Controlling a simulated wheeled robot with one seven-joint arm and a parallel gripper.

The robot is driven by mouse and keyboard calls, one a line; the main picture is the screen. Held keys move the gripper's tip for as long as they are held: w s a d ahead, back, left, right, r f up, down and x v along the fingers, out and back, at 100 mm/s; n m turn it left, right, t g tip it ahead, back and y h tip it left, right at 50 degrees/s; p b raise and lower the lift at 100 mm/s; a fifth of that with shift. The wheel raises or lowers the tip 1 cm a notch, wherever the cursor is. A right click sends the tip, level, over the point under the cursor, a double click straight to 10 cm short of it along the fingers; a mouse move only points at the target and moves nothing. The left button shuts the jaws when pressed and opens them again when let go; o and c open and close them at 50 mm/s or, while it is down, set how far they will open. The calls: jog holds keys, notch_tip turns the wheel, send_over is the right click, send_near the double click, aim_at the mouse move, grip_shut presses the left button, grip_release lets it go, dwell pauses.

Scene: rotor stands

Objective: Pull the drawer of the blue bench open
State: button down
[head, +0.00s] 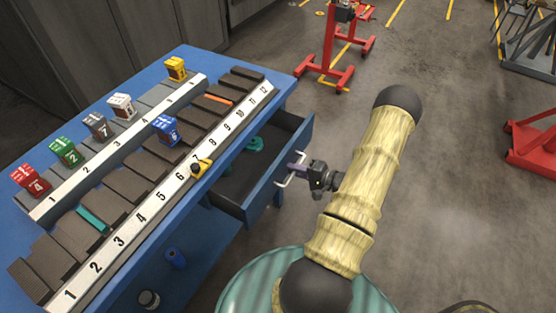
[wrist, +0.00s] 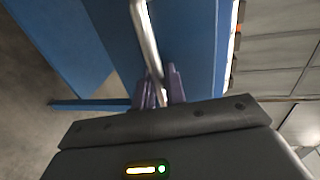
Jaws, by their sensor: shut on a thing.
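The blue bench (head: 205,218) stands at left in the head view. Its drawer (head: 262,194) is pulled out to the right, and its dark inside shows. A green-teal object (head: 255,143) lies at the drawer's far end. The pale metal bar handle (head: 282,183) sits on the drawer front; it also shows in the wrist view (wrist: 145,33). My gripper (head: 297,168) is shut on the handle, with its purple fingers (wrist: 158,90) on either side of the bar. Part of the handle is hidden by the fingers.
The bench top carries numbered racks (head: 145,212) with dark blocks, several coloured numbered cubes and a yellow item (head: 200,168).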

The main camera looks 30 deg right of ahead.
jog(key=f+p+v, duration=0.1)
jog(key=f+v, duration=0.2)
jog(key=v, duration=1.1)
jog(key=shift+s+d+p, duration=0.25)
jog(key=shift+s+p, duration=0.05)
jog(key=shift+s, duration=0.25)
jog(key=shift+f, duration=0.1)
jog(key=c, duration=1.5)
grip_release()
jog(key=shift+c, duration=0.2)
jog(key=b+v, duration=0.2)
jog(key=v, duration=1.5)
jog(key=shift+s, duration=0.15)
jog(key=shift+d+f, duration=0.1)
